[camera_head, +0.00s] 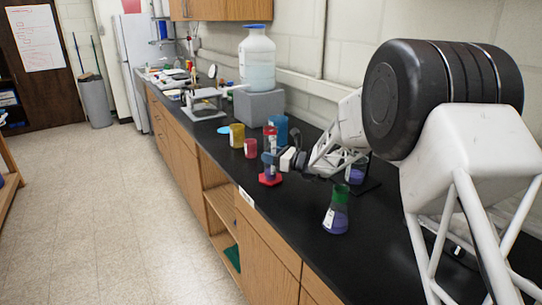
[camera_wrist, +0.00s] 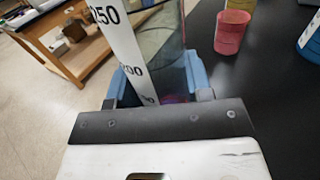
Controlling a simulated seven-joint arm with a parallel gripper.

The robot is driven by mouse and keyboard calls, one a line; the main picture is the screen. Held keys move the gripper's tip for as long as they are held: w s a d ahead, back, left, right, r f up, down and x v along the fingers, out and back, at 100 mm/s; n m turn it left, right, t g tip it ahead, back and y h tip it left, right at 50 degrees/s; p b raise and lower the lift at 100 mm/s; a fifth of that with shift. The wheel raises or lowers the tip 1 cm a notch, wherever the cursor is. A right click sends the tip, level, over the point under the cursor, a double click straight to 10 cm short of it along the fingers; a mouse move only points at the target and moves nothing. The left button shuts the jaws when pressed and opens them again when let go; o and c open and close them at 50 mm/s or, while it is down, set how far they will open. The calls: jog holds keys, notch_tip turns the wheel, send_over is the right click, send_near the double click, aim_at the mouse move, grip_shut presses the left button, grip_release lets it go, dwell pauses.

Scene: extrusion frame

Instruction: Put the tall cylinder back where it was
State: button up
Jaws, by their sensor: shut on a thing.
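The tall cylinder is clear, with a white scale strip reading 250 and 200 in the wrist view (camera_wrist: 121,45). In the head view its red six-sided base (camera_head: 270,180) shows over the front part of the black counter. My gripper (camera_head: 269,160) is shut around the cylinder's body above the base. In the wrist view its blue fingers (camera_wrist: 160,82) sit on both sides of the cylinder. The cylinder looks about upright. I cannot tell whether the base touches the counter.
A red cup (camera_head: 250,148), a yellow cup (camera_head: 237,135) and a blue container (camera_head: 280,128) stand close behind the cylinder. A green-necked flask (camera_head: 336,212) with purple liquid stands nearer. A large jug (camera_head: 257,62) rests on a grey block (camera_head: 259,105). Counter between cylinder and flask is clear.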

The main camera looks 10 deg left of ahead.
dwell(0.3)
jog(key=o, duration=1)
jog(key=shift+f, duration=0.1)
jog(key=shift+d+r, duration=0.2)
jog(key=shift+d, duration=0.2)
jog(key=v, duration=1.1)
jog(key=shift+s+d, duration=0.1)
jog(key=shift+s, duration=0.05)
